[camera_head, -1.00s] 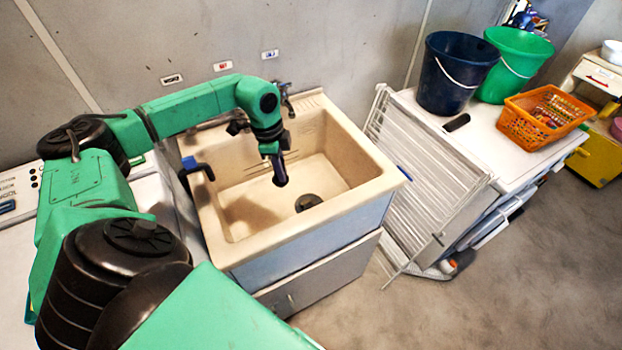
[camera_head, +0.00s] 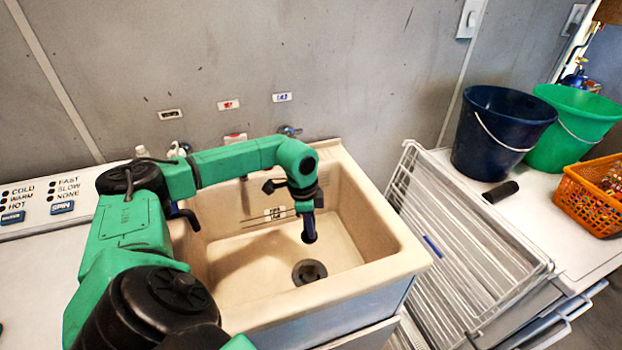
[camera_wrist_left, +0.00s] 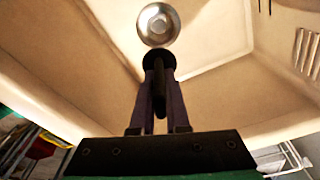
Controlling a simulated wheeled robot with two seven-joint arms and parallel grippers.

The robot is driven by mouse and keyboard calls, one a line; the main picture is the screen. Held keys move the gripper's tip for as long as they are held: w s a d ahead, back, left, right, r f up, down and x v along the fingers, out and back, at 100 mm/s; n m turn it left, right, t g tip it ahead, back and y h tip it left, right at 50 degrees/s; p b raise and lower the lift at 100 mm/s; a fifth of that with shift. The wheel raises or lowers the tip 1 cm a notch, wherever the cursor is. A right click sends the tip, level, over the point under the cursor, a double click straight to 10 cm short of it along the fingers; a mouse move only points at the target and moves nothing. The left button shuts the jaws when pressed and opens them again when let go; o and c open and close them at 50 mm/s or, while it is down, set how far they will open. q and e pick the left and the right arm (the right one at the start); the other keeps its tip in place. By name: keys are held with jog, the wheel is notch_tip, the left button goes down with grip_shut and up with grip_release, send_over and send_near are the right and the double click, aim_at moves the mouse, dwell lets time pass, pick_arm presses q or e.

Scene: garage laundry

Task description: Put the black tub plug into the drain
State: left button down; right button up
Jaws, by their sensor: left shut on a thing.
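The black tub plug (camera_head: 309,237) is at the tips of my left gripper (camera_head: 306,218), which is shut on it and points down inside the beige sink (camera_head: 235,255). The plug also shows in the left wrist view (camera_wrist_left: 153,59) as a dark round end with a stem between the fingers. The drain (camera_head: 309,272) is a dark round fitting in the sink floor, just below the plug in the head view. In the left wrist view the drain (camera_wrist_left: 158,25) is a shiny round disc beyond the plug. The plug looks apart from the drain; its exact height is unclear. My right gripper is not in view.
The sink rim and walls surround my left gripper. A tap (camera_head: 289,130) is at the back wall. A white drying rack (camera_head: 450,240) leans at the right. A dark blue bucket (camera_head: 498,135), green bucket (camera_head: 575,125) and orange basket (camera_head: 590,195) stand further right.

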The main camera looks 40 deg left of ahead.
pick_arm(q)
notch_tip(320, 180, down, 19)
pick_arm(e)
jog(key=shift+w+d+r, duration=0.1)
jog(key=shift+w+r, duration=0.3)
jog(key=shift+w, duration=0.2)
pick_arm(q)
jog(key=shift+f, duration=0.2)
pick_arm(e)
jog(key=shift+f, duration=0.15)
pick_arm(q)
jog(key=c, duration=0.9)
grip_release()
